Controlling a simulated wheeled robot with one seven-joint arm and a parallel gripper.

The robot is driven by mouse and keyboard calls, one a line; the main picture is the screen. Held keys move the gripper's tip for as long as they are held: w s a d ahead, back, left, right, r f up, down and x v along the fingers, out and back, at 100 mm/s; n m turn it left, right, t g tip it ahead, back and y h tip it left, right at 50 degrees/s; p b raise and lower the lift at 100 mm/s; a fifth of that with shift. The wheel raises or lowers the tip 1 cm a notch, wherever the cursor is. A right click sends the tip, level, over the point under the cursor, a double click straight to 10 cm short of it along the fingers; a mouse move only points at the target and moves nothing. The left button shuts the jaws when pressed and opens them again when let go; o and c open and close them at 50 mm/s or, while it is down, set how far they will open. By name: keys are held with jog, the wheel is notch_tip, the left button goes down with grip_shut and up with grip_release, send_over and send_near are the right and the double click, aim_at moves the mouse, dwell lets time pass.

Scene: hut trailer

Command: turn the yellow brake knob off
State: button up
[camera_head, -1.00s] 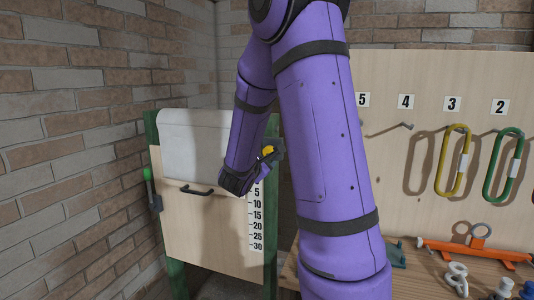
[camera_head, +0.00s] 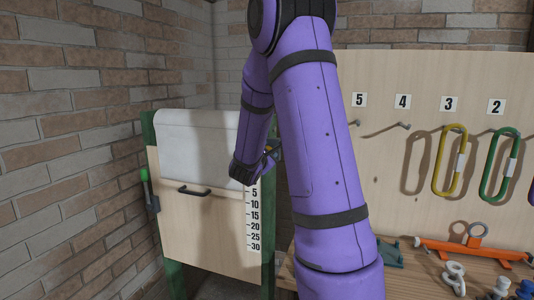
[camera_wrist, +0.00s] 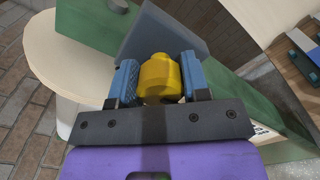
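The yellow brake knob (camera_wrist: 160,78) sits between the two blue-padded fingers of my gripper (camera_wrist: 161,84) in the wrist view. The pads lie against both sides of it with no clear gap, so my gripper looks shut on it. Behind the knob is a dark grey bracket (camera_wrist: 180,40) on a green post (camera_wrist: 90,25). In the head view only a sliver of the knob (camera_head: 268,150) shows beside my gripper, near the top right of the wooden panel. The fingers are mostly hidden there, and the knob's turn angle cannot be read.
A wooden panel (camera_head: 215,225) carries a black handle and a 5-to-30 scale, with a white roll (camera_head: 195,145) above. Numbered hooks with yellow and green loops (camera_head: 450,165) hang right; the bench (camera_head: 405,285) holds small parts.

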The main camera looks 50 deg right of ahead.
jog(key=shift+c, duration=0.6)
jog(key=shift+n, duration=0.4)
jog(key=n, duration=0.2)
jog(key=shift+n, duration=0.4)
jog(key=n, duration=0.5)
jog(key=shift+w+a, duration=0.1)
jog(key=n, duration=0.4)
jog(key=shift+n, duration=2.7)
